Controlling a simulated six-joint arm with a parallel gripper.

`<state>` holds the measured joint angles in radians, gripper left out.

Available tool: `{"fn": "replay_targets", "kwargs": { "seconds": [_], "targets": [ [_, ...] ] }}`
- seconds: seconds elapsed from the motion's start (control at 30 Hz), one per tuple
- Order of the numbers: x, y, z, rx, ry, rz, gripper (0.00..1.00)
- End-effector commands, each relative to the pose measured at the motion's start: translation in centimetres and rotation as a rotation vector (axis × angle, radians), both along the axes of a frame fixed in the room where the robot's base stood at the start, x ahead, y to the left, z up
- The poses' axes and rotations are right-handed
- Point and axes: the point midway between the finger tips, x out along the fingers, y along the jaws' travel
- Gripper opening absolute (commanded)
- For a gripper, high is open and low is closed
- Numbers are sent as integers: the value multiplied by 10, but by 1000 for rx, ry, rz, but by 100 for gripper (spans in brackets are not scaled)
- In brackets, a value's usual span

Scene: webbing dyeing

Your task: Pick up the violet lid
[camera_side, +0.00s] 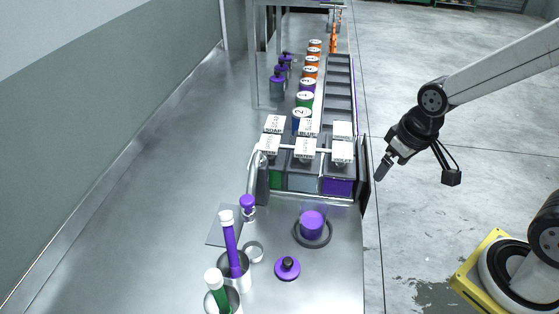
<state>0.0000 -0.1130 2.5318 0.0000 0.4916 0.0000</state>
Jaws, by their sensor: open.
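The violet lid (284,274) is a flat round disc with a black knob on top. It lies on the near part of the steel table, below and left of a violet cylinder (312,226) that stands inside a dark ring. Nothing covers the lid. My gripper (384,170) is up and to the right of the lid, beyond the table's right edge and well apart from it. Its fingers point down and left. It is open, and I see nothing held in it.
A small metal ring (253,252) lies between. Behind are boxed vats (338,187) with white labelled blocks, and a row of numbered cans (304,99). Bare table lies right of the lid.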

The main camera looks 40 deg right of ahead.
Motion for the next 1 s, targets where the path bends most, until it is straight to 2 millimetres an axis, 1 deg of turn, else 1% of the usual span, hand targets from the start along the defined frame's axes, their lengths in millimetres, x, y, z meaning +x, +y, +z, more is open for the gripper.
{"fn": "replay_targets", "kwargs": {
  "seconds": [0.1,0.17,0.57,0.77,1.0],
  "targets": [
    [1,0,14,0,-6,0,100],
    [1,1,18,3,-3,-5,100],
    [11,31,16,130,32,-269,100],
    [18,58,16,232,75,-499,100],
    [25,99,16,357,163,-824,100]
  ]
}}
